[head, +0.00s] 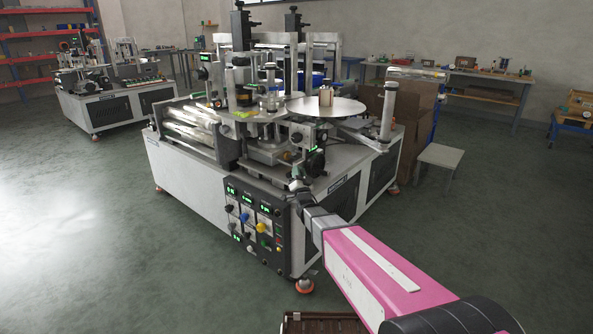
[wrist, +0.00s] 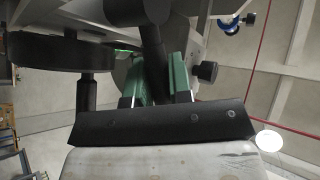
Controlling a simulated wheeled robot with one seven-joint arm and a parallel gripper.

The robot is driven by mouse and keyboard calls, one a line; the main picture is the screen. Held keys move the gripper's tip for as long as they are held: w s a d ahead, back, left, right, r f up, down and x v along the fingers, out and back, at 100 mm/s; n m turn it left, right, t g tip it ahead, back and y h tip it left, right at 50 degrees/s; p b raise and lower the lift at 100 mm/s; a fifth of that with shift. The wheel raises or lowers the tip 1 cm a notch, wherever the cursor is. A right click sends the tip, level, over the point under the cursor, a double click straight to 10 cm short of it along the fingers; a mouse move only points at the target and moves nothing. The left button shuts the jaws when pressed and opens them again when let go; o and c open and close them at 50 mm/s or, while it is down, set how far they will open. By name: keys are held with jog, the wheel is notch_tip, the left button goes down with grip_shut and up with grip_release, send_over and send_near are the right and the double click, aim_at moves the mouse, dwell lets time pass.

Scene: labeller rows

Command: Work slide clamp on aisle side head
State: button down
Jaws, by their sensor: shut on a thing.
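The labeller's near, aisle side head (head: 308,140) stands at the front corner of the machine, with a small green display and a dark round handwheel (head: 316,161). My gripper (head: 297,184) is just below this head, small and partly dark in the head view. In the wrist view its two green fingers (wrist: 157,82) are closed around a dark slanting lever (wrist: 152,46). This lever seems to be the slide clamp; its upper end runs into dark parts. A black knob (wrist: 208,72) sits just right of the fingers, and a large dark handwheel (wrist: 60,52) is at left.
The control panel (head: 255,226) with several knobs is on the machine front, below and left of my gripper. A round turntable (head: 328,108) lies behind the head. A stool (head: 439,157) and cardboard boxes (head: 412,120) stand at right. The floor at left is clear.

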jog(key=shift+s+d+f+m+t+h, duration=0.1)
jog(key=shift+f+m+t+h, duration=0.35)
jog(key=shift+m+h, duration=0.5)
jog(key=shift+s+d+f+m+t+h, duration=0.1)
jog(key=shift+f+m+t+h, duration=0.1)
jog(key=shift+m+t+h, duration=0.7)
jog(key=shift+s+d+f+m+t+h, duration=0.1)
jog(key=shift+f+m+t+h, duration=0.25)
jog(key=shift+m+h, duration=0.55)
jog(key=shift+m+y, duration=0.25)
jog(key=shift+m, duration=0.1)
jog(key=c, duration=1.3)
grip_release()
jog(key=shift+f, duration=0.1)
jog(key=s, duration=1.2)
jog(key=shift+s+f, duration=0.35)
jog(key=shift+s, duration=0.05)
jog(key=shift+d, duration=0.1)
